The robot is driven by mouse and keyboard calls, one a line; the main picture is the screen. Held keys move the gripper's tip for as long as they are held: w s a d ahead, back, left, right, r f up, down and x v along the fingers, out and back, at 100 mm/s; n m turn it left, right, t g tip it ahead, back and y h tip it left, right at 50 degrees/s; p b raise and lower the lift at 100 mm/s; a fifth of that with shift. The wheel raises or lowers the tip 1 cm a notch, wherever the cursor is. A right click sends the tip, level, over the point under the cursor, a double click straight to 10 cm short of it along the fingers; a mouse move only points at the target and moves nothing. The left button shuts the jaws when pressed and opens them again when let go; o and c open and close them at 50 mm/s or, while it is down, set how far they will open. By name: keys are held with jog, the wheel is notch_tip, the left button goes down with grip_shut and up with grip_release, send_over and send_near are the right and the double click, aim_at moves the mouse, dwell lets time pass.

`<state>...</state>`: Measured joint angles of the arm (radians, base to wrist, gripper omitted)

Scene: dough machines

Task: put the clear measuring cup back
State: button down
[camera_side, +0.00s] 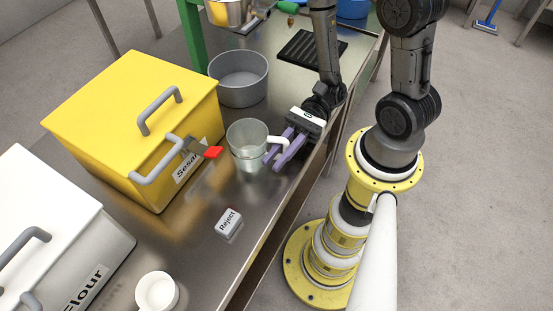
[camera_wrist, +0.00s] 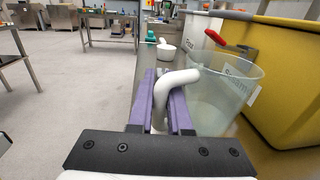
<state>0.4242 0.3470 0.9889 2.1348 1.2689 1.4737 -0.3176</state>
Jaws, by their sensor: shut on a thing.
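The clear measuring cup (camera_side: 246,140) stands upright at the metal table, beside the yellow sesame bin; I cannot tell whether its base touches the table. It looks empty and has a white handle. My gripper (camera_side: 276,154), with purple fingers, is shut on that handle from the right side. In the wrist view the white handle (camera_wrist: 172,88) lies between the purple fingers (camera_wrist: 165,105), and the cup body (camera_wrist: 215,100) is to their right.
A yellow bin (camera_side: 125,100) with grey handles and a red-tipped tool (camera_side: 212,152) is left of the cup. A grey round pan (camera_side: 240,82) is behind. The table's right edge is close.

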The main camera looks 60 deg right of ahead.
jog(key=shift+f, duration=1.05)
jog(key=c, duration=0.9)
grip_release()
jog(key=shift+f, duration=0.1)
jog(key=shift+o, duration=0.2)
